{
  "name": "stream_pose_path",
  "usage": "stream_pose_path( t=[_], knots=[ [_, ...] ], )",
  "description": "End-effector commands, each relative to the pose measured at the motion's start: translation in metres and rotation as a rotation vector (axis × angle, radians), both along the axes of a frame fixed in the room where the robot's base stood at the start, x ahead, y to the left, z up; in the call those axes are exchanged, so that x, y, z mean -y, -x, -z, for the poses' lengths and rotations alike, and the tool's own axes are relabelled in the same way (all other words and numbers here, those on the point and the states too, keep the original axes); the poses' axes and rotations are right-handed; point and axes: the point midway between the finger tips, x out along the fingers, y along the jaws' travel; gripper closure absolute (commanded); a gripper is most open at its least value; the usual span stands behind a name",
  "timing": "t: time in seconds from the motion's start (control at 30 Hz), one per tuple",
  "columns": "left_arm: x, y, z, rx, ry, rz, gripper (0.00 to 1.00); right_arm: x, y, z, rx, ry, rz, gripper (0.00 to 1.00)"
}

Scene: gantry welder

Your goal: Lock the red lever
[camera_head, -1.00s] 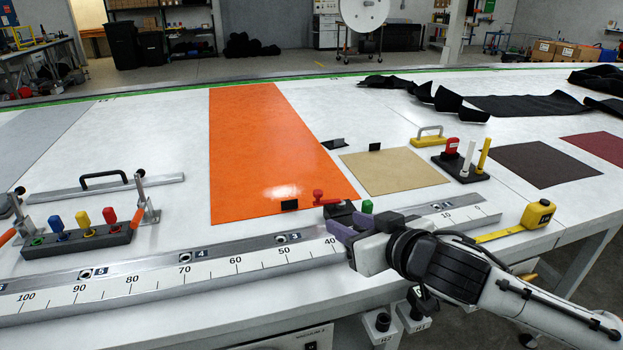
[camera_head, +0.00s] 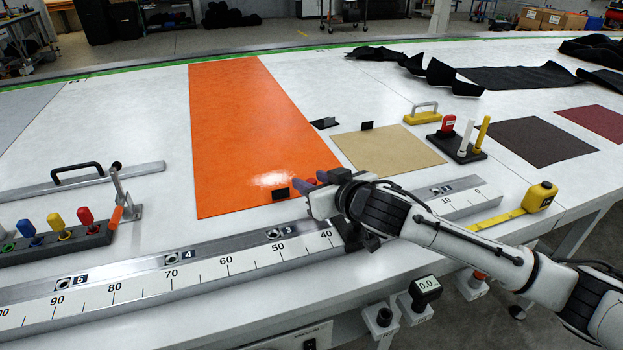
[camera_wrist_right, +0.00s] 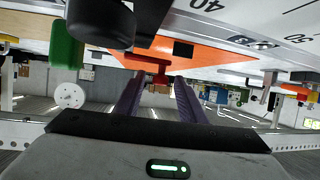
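The red lever shows in the right wrist view (camera_wrist_right: 150,70) as a small red T-shaped piece under a black block, in front of the orange sheet. In the head view only a bit of the red lever (camera_head: 311,182) shows past my right gripper (camera_head: 322,190). In the wrist view my right gripper (camera_wrist_right: 156,100) has its two purple fingers apart, with the lever at the gap between them near the tips. I cannot tell whether they touch it. A green knob (camera_wrist_right: 66,40) is beside the black block. My left gripper is not in view.
A long metal ruler rail (camera_head: 200,262) runs along the table's front. The orange sheet (camera_head: 245,130) lies behind it. A tan sheet (camera_head: 385,150), a yellow tape measure (camera_head: 540,196) and a rack of coloured knobs (camera_head: 60,244) are around.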

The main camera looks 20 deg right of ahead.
Motion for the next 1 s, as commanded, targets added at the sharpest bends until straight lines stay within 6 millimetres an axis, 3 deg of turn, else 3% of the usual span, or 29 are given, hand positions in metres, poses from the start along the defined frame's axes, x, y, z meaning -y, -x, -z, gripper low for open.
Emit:
stream_pose_path(
  t=[0.37, 0.6, 1.0],
  knots=[
    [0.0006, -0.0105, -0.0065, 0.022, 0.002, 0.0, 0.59, -0.0014, -0.0067, 0.0026, 0.001, 0.0, 0.0, 0.63],
    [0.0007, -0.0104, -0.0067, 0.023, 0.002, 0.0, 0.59, -0.0013, -0.0065, 0.0026, 0.0, 0.0, 0.0, 1.0],
    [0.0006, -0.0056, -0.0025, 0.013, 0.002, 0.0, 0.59, -0.0028, -0.0094, 0.0042, -0.003, -0.004, 0.062, 1.0]
  ],
)
